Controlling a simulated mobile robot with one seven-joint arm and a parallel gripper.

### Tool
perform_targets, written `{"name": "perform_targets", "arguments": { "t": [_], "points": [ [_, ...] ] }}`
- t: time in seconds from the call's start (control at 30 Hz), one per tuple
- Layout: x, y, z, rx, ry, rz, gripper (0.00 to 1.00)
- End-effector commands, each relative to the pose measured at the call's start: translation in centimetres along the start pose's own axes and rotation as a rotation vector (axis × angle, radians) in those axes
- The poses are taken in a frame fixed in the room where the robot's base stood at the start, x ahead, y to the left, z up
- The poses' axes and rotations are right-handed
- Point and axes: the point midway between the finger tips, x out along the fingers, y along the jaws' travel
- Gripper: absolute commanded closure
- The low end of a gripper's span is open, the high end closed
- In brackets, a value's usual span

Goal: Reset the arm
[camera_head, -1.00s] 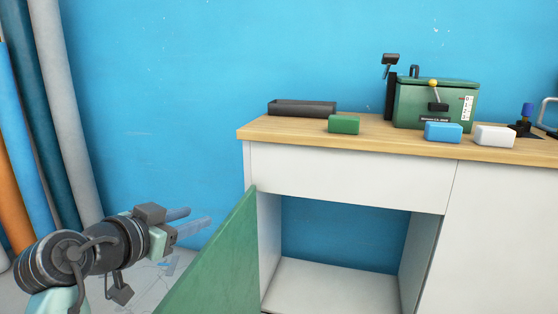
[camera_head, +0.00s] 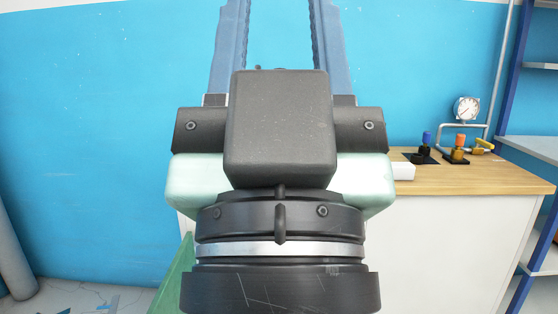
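My gripper (camera_head: 279,30) is raised close in front of the camera and fills the middle of the view. Its two blue fingers point up and stand well apart. Nothing shows between them except the blue wall. The fingertips are cut off by the top edge of the frame.
The workbench (camera_head: 470,178) with a wooden top stands behind and to the right. A blue-topped valve (camera_head: 427,141), an orange-topped valve (camera_head: 459,145) and a gauge (camera_head: 467,109) stand on it. A green door panel (camera_head: 174,278) shows at lower left. Blue shelving (camera_head: 520,150) is at far right.

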Motion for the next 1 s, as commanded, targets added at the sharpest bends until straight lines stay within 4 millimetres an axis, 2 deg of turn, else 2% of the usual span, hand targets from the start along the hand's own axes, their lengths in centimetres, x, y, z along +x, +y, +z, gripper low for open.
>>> {"name": "perform_targets", "arguments": {
  "t": [0.03,0.7,0.9,1.0],
  "points": [
    [2.4,0.0,-2.2,0.001,-0.001,0.0,0.55],
    [17.4,0.0,-16.2,0.003,-0.004,-0.001,0.55],
    [20.8,0.0,-19.4,0.003,-0.004,-0.001,0.55],
    [21.8,0.0,-20.3,0.003,-0.004,-0.001,0.55]
  ]
}}
